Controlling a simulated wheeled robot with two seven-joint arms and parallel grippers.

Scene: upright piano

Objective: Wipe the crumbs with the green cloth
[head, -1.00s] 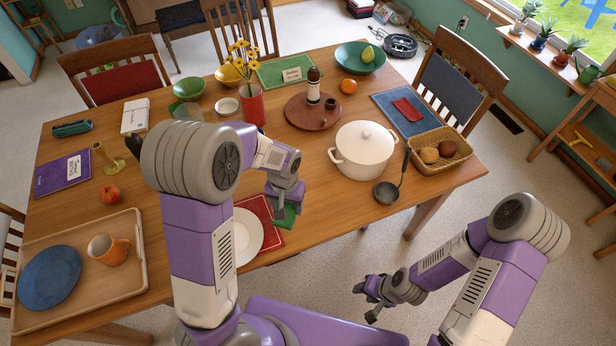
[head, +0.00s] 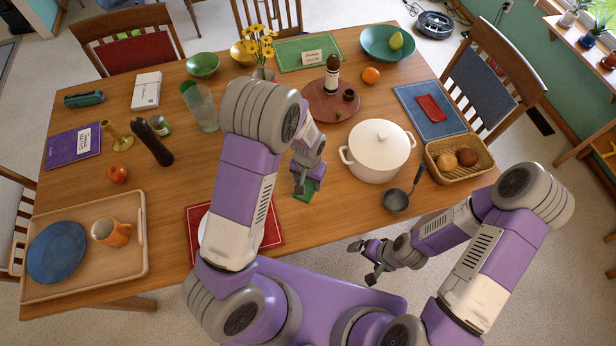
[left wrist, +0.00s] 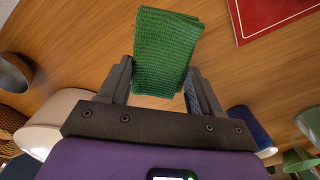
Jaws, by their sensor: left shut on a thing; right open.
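The green cloth (head: 306,193) is held in my left gripper (head: 302,182), over the bare wood between the red placemat and the white pot. In the left wrist view the folded cloth (left wrist: 167,45) sticks out between the two fingers, which are shut on it. The wood lies behind it; whether the cloth touches it I cannot tell. My right gripper (head: 366,262) is open and empty, off the table's front edge, above the floor. I can make out no crumbs in either view; my left arm hides part of the table.
A tall glass (head: 203,108) and a pepper mill (head: 152,143) stand further left. A bread basket (head: 443,165) is at right.

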